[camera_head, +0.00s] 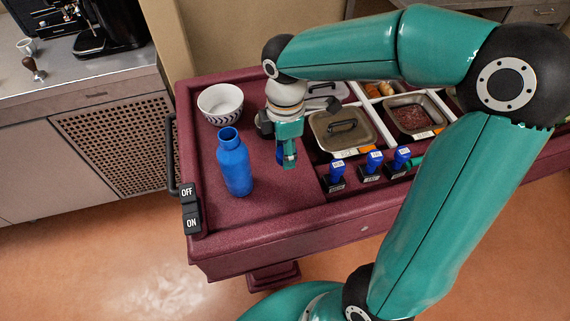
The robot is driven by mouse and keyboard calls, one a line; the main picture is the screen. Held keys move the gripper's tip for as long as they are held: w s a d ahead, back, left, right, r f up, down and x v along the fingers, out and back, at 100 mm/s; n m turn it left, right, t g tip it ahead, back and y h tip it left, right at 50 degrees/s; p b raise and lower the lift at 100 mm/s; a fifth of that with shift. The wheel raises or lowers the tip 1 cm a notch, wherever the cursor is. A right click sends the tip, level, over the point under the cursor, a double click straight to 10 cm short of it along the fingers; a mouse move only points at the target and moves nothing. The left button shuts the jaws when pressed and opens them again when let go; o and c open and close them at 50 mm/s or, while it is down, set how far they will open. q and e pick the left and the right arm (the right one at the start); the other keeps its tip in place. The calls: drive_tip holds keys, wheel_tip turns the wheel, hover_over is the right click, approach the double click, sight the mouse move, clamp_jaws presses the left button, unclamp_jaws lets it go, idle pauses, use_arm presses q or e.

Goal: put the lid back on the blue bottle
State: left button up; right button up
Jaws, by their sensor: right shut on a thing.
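The blue bottle (235,165) stands upright on the maroon cart top, left of my right gripper. Its neck shows no lid on it. My right gripper (286,158) points down over the cart top, a short way right of the bottle and apart from it. It is shut on a small blue piece, which looks like the lid (280,153); the fingers hide most of it. My left gripper is not in view.
A white patterned bowl (221,103) stands behind the bottle. An OFF/ON switch (190,207) sits at the cart's left edge. Cart top in front of the gripper is clear.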

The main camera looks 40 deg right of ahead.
wheel_tip(320, 180, up, 9)
drive_tip(key=shift+f, duration=0.1)
drive_tip(key=shift+w, duration=0.1)
idle(0.6)
